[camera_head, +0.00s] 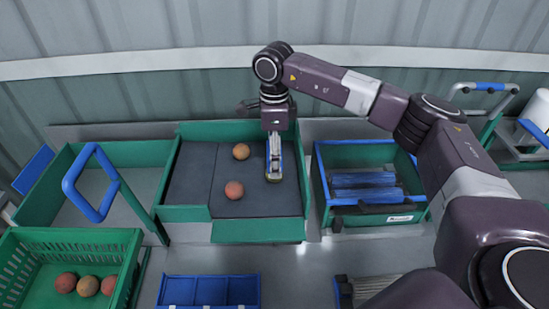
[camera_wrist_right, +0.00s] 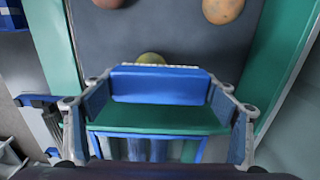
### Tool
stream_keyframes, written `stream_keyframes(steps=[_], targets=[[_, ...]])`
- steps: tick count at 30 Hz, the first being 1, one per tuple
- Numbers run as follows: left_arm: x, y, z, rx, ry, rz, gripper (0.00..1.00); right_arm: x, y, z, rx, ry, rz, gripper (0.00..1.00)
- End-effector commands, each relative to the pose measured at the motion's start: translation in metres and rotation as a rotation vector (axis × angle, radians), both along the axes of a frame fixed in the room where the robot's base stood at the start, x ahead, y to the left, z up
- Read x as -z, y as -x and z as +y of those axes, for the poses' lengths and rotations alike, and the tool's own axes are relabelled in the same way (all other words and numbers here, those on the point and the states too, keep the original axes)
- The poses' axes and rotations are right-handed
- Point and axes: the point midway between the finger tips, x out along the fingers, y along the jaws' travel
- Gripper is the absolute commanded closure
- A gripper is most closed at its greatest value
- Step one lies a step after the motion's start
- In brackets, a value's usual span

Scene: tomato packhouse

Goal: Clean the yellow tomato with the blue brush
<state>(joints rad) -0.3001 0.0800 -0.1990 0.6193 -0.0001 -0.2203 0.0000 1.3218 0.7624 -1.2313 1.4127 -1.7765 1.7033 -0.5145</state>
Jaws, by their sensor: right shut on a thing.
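My right gripper (camera_head: 273,172) points down over the right part of the dark mat (camera_head: 205,165) in the green-walled tray. In the right wrist view it is shut on the blue brush (camera_wrist_right: 160,84), with pale bristles along its far edge. The yellow tomato (camera_wrist_right: 151,58) peeks out just beyond the bristles, mostly hidden by the brush. I cannot tell whether they touch. In the head view I cannot make this tomato out clearly beside the gripper. An orange tomato (camera_head: 241,151) and a red tomato (camera_head: 234,190) lie on the mat left of the gripper. My left gripper is not in view.
A green bin (camera_head: 380,155) with blue slats inside stands right of the tray. A green crate (camera_head: 75,237) with several tomatoes is at front left, near a blue-handled frame (camera_head: 72,195). A blue compartment box (camera_head: 208,291) sits in front. The mat's left part is clear.

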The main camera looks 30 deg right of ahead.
Motion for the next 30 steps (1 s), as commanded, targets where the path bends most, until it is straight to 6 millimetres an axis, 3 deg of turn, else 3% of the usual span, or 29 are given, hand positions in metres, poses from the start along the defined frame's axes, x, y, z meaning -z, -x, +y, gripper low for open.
stream_keyframes(steps=[11,30], targets=[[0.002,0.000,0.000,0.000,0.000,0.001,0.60,0.000,-0.006,-0.003,0.000,0.000,0.000,0.41],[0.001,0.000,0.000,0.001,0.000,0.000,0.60,0.000,0.022,0.010,-0.001,0.000,0.000,0.41]])
